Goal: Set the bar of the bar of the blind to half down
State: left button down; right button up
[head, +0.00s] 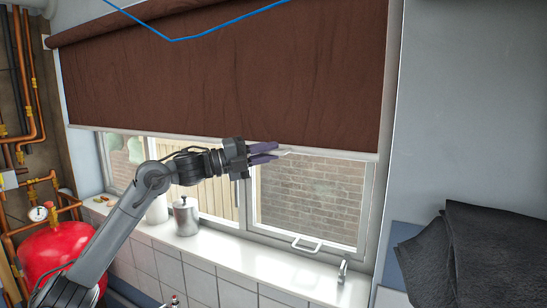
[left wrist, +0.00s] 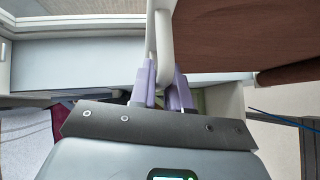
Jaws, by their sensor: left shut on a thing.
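The dark brown roller blind (head: 220,75) hangs over the upper part of the window. Its pale bar (head: 345,154) runs along the lower edge, with the lower part of the glass uncovered beneath it. My left gripper (head: 277,151) is at the bar, right of its middle, with purple fingers pointing right. In the left wrist view, the fingers (left wrist: 164,85) are shut on a white part of the bar (left wrist: 163,40), with the brown cloth (left wrist: 230,35) to the right. My right gripper is not in view.
A white sill (head: 225,248) below holds a metal canister (head: 186,216) and a tap (head: 342,271). A red tank (head: 52,262) and copper pipes (head: 35,100) stand at the left. Dark folded cloth (head: 480,250) lies at the right.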

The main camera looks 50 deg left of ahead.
pick_arm(q)
jog(key=shift+r, duration=0.15)
jog(key=c, duration=1.2)
grip_release()
jog(key=b+v, duration=0.9)
jog(key=v, duration=0.2)
jog(key=shift+b, duration=0.3)
